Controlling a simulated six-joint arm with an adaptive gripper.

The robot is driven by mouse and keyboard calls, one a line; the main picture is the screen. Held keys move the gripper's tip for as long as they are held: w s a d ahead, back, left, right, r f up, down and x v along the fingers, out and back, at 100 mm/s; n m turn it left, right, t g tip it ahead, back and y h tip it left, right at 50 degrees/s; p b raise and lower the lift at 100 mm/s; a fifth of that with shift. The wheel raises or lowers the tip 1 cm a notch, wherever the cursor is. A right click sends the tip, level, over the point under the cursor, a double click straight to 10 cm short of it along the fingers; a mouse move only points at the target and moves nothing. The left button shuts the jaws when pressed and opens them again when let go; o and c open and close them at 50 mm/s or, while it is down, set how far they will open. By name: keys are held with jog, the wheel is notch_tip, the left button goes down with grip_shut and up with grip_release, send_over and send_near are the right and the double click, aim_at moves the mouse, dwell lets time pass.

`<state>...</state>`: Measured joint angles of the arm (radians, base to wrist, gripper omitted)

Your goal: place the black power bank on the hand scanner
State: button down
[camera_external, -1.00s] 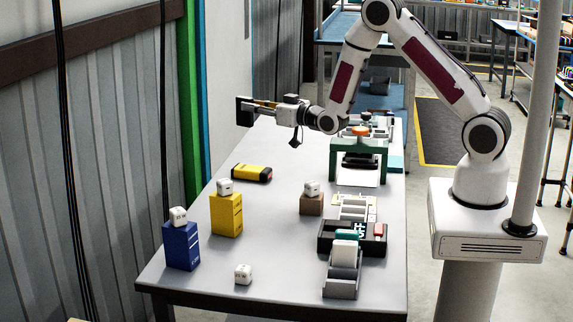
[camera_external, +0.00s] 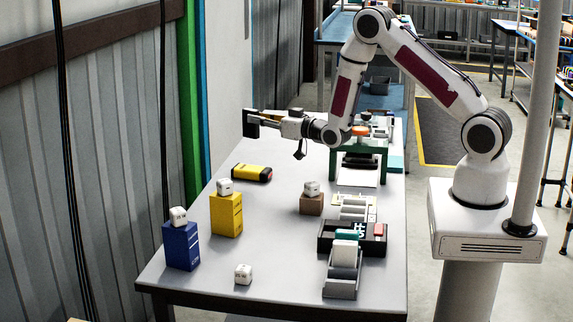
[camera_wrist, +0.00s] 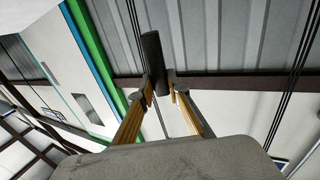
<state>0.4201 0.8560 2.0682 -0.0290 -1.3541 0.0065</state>
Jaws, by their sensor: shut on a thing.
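The black power bank (camera_external: 250,123) is held out in front of my gripper (camera_external: 260,117), above the far left part of the table. In the wrist view the power bank (camera_wrist: 152,55) is a dark slab between the yellow-sided fingers of my gripper (camera_wrist: 160,88), which are shut on it. The hand scanner appears to be the yellow and black block (camera_external: 251,173) lying on the table. The power bank is up in the air, apart from it.
A yellow box (camera_external: 226,214), a blue box (camera_external: 181,246) and a brown block (camera_external: 311,204) each carry a white cube. A green stand (camera_external: 344,163) and several trays line the right side.

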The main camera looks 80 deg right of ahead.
aim_at(258, 136)
jog(key=shift+f, duration=2.9)
jog(key=shift+f, duration=0.1)
jog(key=shift+f, duration=1.95)
jog(key=shift+f, duration=0.15)
jog(key=shift+s+f, duration=0.1)
jog(key=shift+f, duration=0.1)
